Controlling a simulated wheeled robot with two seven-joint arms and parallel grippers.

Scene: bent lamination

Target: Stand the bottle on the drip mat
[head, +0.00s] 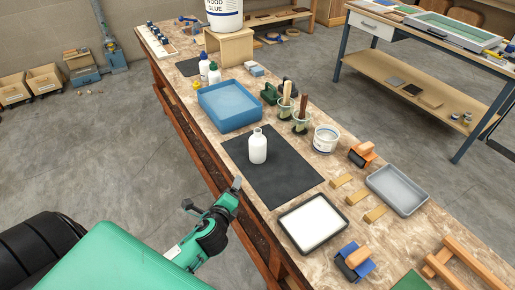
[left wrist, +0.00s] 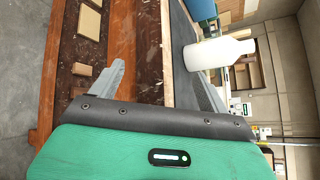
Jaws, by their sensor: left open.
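A white bottle (head: 257,146) stands upright on the large dark mat (head: 285,178) on the workbench, nearer the mat's far half. The bottle also shows in the left wrist view (left wrist: 218,53), sideways because that view is turned. My left gripper (head: 213,194) is open and empty, off the bench's near edge, in front of and apart from the bottle. Its two spread fingers also show in the left wrist view (left wrist: 152,72), with nothing between them. My right gripper is not in view.
A blue tray (head: 230,107) lies beyond the mat, with small bottles (head: 209,71) behind it. Brush jars (head: 301,122) and a white tub (head: 326,138) stand right of it. A white-filled tray (head: 313,224) lies at its near end. The mat around the bottle is clear.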

